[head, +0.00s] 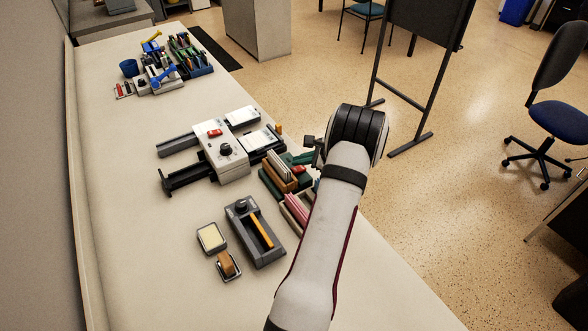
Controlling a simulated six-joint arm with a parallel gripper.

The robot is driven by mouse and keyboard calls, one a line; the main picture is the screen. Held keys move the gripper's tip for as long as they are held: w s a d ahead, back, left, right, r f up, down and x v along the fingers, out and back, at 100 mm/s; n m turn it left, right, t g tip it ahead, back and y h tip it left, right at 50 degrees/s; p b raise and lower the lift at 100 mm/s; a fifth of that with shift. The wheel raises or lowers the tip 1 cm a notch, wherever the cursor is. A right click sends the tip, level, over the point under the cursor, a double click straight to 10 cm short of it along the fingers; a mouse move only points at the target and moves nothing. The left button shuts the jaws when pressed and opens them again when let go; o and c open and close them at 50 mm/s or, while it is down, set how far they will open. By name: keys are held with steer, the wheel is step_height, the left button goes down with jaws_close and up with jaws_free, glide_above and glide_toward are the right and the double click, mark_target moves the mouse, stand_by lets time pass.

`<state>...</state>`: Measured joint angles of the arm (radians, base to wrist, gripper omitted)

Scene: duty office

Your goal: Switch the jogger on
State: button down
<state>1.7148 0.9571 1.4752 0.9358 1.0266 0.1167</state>
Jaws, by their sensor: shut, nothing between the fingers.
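The jogger appears to be the pale grey machine (232,166) in the middle of the table in the head view. It has a red switch (214,133) and a black knob (225,149) on its top face. White paper stacks (254,141) lie on trays at its right side. Dark rails reach out to its left. I cannot tell the position of the red switch. My gripper (310,152) is to the right of the jogger, near the table's right edge, apart from the switch. It is small in the picture and partly hidden by my wrist; it is shut and empty.
Racks of coloured folders (281,179) stand between the jogger and my arm. A grey device with a yellow strip (260,230), a sponge dish (211,238) and a tape roll (227,264) sit nearer. Several tools (163,72) are at the far end. The table's left side is clear.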

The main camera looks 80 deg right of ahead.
steer(key=shift+f, duration=0.1)
stand_by(0.3)
steer(key=shift+w+f, duration=0.1)
steer(key=shift+f, duration=0.25)
